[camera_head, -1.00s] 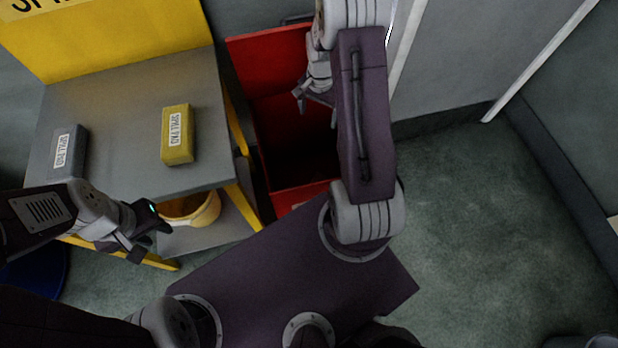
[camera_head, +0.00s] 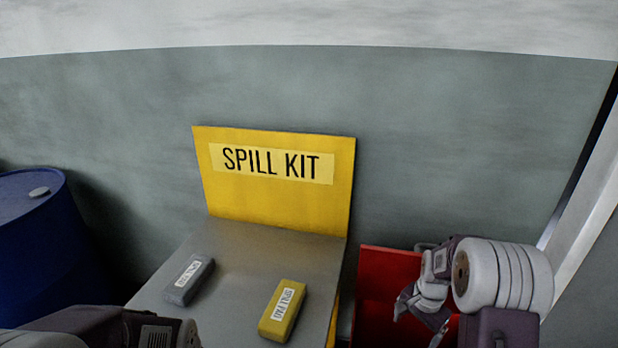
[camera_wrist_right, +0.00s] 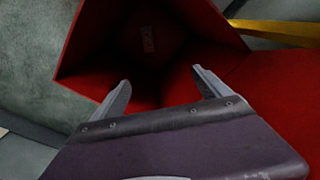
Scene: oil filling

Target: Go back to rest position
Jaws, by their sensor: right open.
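My right gripper (camera_head: 422,318) is in front of the red bin (camera_head: 385,280) at the lower right of the head view. In the right wrist view its two fingers (camera_wrist_right: 161,80) are spread, with nothing between them. They are over the mouth of the red bin (camera_wrist_right: 90,30), whose inside is dark. A small pale label-like patch (camera_wrist_right: 147,39) shows inside the bin. Part of my left arm (camera_head: 110,328) shows at the lower left of the head view; its gripper is out of view.
A grey-topped stand (camera_head: 235,262) carries a grey block (camera_head: 188,280) and a yellow spill pad (camera_head: 283,311). A yellow SPILL KIT board (camera_head: 275,205) rises behind it. A blue drum (camera_head: 40,250) stands at the left. A grey wall (camera_head: 450,150) closes the back.

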